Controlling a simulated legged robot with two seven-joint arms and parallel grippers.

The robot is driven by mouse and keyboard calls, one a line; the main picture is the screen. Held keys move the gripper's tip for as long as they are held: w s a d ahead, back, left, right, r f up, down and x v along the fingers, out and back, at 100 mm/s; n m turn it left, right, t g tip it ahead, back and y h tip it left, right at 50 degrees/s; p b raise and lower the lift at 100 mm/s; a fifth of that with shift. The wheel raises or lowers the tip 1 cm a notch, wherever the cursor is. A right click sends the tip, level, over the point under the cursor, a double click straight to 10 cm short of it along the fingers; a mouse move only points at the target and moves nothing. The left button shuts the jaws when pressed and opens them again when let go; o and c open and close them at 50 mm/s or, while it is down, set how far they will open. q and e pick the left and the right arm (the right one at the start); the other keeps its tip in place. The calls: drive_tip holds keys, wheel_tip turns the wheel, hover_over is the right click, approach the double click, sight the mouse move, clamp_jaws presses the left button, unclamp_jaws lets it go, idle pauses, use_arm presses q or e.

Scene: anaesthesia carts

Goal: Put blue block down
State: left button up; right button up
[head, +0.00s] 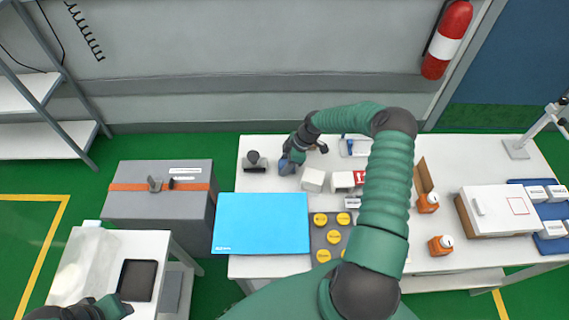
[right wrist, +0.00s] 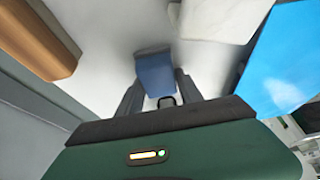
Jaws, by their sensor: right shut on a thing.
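The blue block (head: 286,166) is at the back left part of the white table (head: 257,265). My right gripper (head: 293,158) reaches over from the right and is shut on it. In the right wrist view the block (right wrist: 153,72) sits between the two dark fingers (right wrist: 157,88), with pale surface around it. I cannot tell whether the block touches the table. My left gripper (head: 108,308) is at the bottom left edge, partly cut off, and its jaws are unclear.
A bright blue mat (head: 262,222) lies in front of the block. A dark stamp-like item (head: 254,162) stands left of it, and white boxes (head: 313,180) stand close on the right. Yellow discs (head: 333,237) lie on a grey board. A grey case (head: 158,207) stands left of the table.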

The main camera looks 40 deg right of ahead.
drive_tip(key=o, duration=1.2)
drive_tip(key=shift+d+f, duration=0.15)
